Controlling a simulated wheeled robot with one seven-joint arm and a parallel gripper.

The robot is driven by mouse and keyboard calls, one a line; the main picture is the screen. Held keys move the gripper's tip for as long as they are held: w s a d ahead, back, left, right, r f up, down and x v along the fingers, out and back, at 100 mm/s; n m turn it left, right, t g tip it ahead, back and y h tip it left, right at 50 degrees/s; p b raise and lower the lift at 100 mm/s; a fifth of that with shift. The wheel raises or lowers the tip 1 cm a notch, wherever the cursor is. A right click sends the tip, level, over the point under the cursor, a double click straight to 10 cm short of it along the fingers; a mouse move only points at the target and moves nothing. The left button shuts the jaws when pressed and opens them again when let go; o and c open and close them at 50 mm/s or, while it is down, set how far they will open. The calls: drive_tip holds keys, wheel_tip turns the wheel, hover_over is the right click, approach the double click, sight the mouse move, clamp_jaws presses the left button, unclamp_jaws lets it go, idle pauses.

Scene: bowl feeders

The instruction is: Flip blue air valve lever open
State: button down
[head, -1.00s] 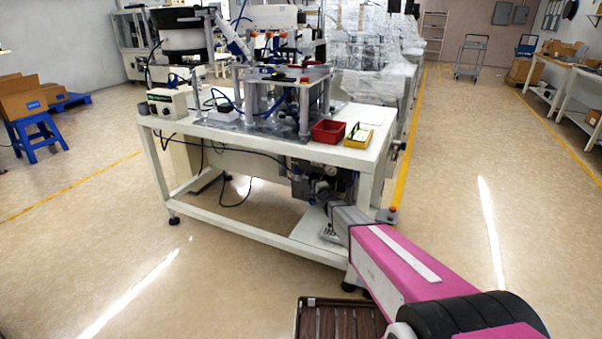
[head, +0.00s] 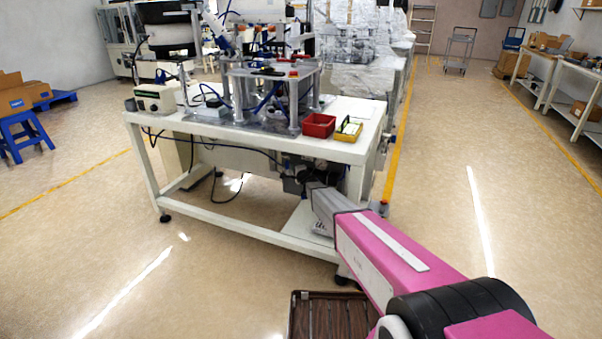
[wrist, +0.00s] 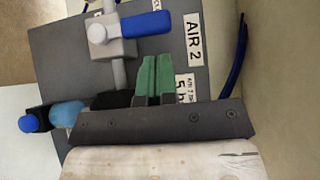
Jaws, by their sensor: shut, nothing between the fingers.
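The blue valve lever (wrist: 146,24) shows at the top of the wrist view, on a grey valve body (wrist: 110,40) with a pipe through it. The lever lies across the pipe line, beside a label reading AIR 2 (wrist: 194,38). My gripper (wrist: 155,60) has green fingertips, shut together and empty, just below the lever in the picture. I cannot tell whether they touch it. In the head view my arm reaches under the white table (head: 250,138), and the gripper and valve are not clear there.
A dark panel (wrist: 60,50) backs the valve. A blue round part (wrist: 68,113) and a blue knob (wrist: 28,123) sit at the left. A dark blue hose (wrist: 236,60) runs at the right. On the tabletop stand a red bin (head: 318,125) and a yellow bin (head: 348,131).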

drive_tip(key=shift+w+a, duration=0.2)
drive_tip(key=shift+a, duration=0.3)
drive_tip(key=shift+w+a, duration=0.15)
drive_tip(key=shift+a, duration=0.3)
drive_tip(key=shift+a+r, duration=0.15)
drive_tip(key=shift+a, duration=0.1)
